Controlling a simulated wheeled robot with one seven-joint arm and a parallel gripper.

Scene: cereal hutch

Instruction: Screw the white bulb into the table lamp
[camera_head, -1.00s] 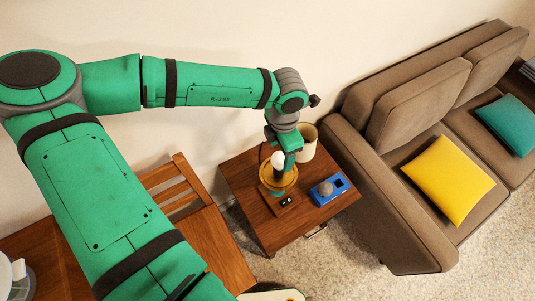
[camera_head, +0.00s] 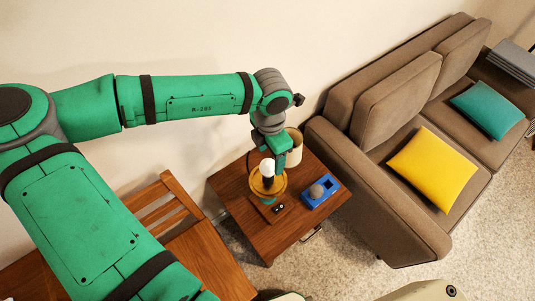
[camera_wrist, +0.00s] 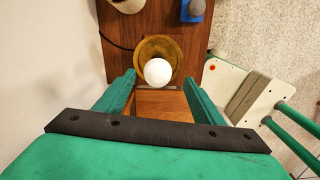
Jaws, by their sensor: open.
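The white bulb (camera_head: 268,167) stands upright in the table lamp's gold bowl-shaped top (camera_head: 278,188). The lamp has a wooden base with a small black switch part (camera_head: 279,208) and stands on the side table. My gripper (camera_head: 274,166) is right at the bulb, pointing down. In the wrist view the white bulb (camera_wrist: 158,71) shows round, inside the gold bowl (camera_wrist: 158,45), just past and between the tips of my open gripper (camera_wrist: 161,84). The fingers stand apart with a gap on both sides of the bulb. The bulb's lower end is hidden.
A blue tray (camera_head: 327,185) with a grey round bulb (camera_head: 316,191) lies right of the lamp. A cream cylinder (camera_head: 295,147) stands behind it. The side table (camera_head: 240,208) has a bare front left. A brown sofa (camera_head: 385,185) is at right, a wooden chair (camera_head: 180,225) at left.

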